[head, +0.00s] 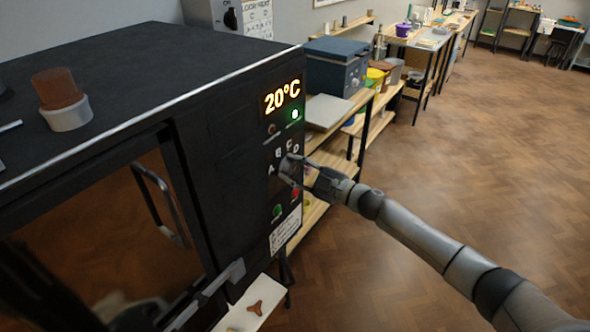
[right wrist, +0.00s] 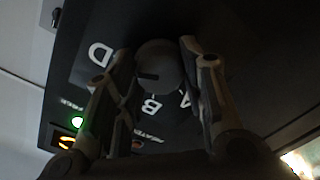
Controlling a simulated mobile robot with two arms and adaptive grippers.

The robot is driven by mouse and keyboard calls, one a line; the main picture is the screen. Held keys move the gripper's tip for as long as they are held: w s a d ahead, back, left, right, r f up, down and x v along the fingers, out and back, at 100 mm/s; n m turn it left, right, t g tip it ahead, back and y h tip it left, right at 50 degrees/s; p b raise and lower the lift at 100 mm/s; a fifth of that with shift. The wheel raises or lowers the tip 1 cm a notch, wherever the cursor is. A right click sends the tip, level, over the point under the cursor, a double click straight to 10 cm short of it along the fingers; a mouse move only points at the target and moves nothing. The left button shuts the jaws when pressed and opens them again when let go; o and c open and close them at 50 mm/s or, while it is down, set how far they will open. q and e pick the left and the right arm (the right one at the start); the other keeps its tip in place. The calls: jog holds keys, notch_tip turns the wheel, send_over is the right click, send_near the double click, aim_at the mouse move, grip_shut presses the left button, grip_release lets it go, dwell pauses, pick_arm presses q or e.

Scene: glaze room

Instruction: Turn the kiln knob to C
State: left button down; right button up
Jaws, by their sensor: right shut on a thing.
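The kiln (head: 225,130) is a large black box at the left of the head view. My right gripper (head: 290,172) is at the knob. In the right wrist view its two fingers (right wrist: 162,72) are closed on either side of the grey knob (right wrist: 160,62). The knob's dark pointer line aims left, towards a letter partly hidden by a finger, below the D (right wrist: 100,52).
A red-brown pot in a white cup (head: 66,115) stands on the kiln top. The door handle (head: 160,205) sticks out on the front. Green (head: 277,212) and red (head: 295,193) buttons sit below the knob. Shelves stand behind; the wooden floor at right is clear.

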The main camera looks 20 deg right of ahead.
jog(key=shift+n, duration=0.3)
jog(key=n+b, duration=0.2)
jog(key=n, duration=0.1)
jog(key=shift+n, duration=0.3)
jog(key=shift+r+n+b, duration=0.15)
jog(key=shift+n+b, duration=0.85)
jog(key=shift+n, duration=1.3)
jog(key=shift+r, duration=0.1)
jog(key=o, duration=0.8)
jog(key=shift+o, duration=1.1)
jog(key=shift+w+a, duration=0.1)
jog(key=shift+a, duration=0.05)
jog(key=shift+w+a+f, duration=0.1)
jog(key=shift+f, duration=0.1)
